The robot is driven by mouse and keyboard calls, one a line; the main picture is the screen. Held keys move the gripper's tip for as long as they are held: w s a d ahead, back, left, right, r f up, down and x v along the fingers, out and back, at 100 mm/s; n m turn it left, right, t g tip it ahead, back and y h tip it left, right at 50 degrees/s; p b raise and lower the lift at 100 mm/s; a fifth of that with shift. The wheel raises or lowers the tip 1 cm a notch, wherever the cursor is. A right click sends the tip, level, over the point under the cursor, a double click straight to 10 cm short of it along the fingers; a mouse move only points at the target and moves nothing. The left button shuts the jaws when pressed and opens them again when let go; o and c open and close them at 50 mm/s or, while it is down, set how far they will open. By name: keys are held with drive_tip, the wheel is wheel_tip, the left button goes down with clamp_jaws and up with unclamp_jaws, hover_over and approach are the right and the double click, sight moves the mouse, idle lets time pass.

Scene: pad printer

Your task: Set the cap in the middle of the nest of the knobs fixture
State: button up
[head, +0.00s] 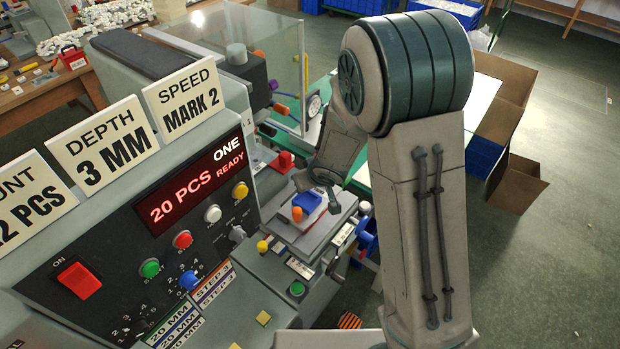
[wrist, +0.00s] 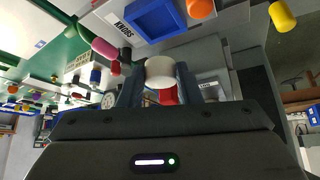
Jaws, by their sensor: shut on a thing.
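My gripper (wrist: 160,85) is shut on the cap (wrist: 160,71), a short white cylinder between its two fingers in the wrist view. The knobs fixture (wrist: 125,28) carries a KNOBS label and a blue nest (wrist: 160,17) with raised walls. The cap is apart from the nest. In the head view the blue nest (head: 308,201) sits on the grey printer table, with my wrist just behind and above it. The cap cannot be made out there.
An orange knob (head: 297,213) stands at the near edge of the nest. The printer's control panel (head: 150,230) rises to the left. A white knob (head: 365,207) and levers are right of the table. A clear guard (head: 285,70) stands behind.

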wheel_tip(320, 180, down, 5)
drive_tip(key=b, duration=0.5)
drive_tip(key=shift+d+f, duration=0.1)
drive_tip(key=shift+f, duration=0.05)
drive_tip(key=shift+f, duration=0.15)
idle(0.4)
drive_tip(key=shift+f+b, duration=0.4)
drive_tip(key=shift+b, duration=0.15)
drive_tip(key=shift+f, duration=0.1)
